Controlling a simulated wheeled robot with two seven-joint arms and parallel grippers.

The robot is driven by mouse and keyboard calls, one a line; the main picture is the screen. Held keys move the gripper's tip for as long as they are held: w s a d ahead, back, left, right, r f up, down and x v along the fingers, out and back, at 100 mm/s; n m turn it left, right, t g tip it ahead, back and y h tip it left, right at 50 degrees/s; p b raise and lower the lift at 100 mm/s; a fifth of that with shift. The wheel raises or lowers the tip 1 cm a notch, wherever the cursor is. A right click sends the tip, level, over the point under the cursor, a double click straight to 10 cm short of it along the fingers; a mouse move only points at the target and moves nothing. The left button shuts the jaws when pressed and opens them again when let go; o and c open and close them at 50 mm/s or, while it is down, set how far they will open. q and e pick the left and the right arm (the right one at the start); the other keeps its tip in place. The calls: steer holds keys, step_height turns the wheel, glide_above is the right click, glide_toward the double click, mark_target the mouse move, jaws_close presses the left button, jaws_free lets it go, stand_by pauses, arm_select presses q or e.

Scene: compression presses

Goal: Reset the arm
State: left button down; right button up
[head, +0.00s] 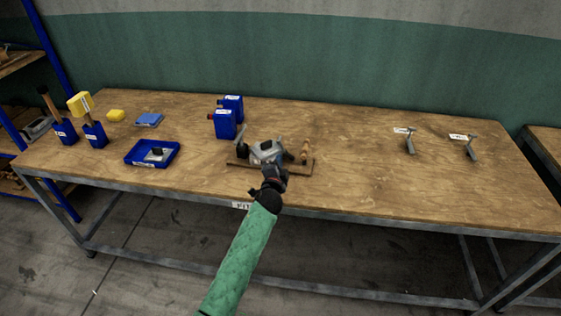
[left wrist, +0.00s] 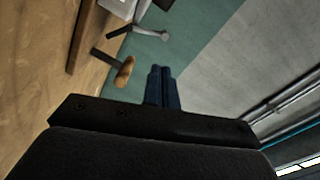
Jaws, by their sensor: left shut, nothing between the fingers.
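My left arm, in a green sleeve, reaches in from the bottom of the head view. My right gripper is not in view.
Two grey tools (head: 410,144) (head: 472,150) stand on the right. The table (head: 360,165) is clear between.

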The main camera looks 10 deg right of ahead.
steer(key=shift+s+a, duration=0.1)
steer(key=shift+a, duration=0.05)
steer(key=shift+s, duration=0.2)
